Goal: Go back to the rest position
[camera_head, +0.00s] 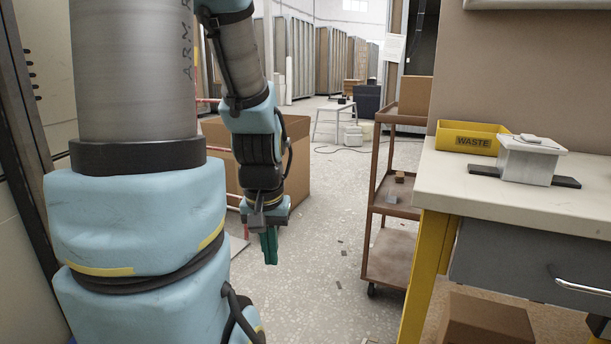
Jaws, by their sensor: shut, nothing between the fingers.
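My gripper (269,247) hangs at the end of my arm in the left half of the head view, pointing down. Its green fingers are together with nothing between them. It is over open floor, apart from the workbench on the right. My arm's large blue and grey links fill the left side and hide what is behind them.
A workbench (565,205) at right holds a yellow WASTE bin (470,137) and a grey-white fixture (530,160). A brown shelf cart (390,205) stands beside it. A large cardboard box (297,150) is behind my gripper. The speckled floor (325,245) between is mostly clear.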

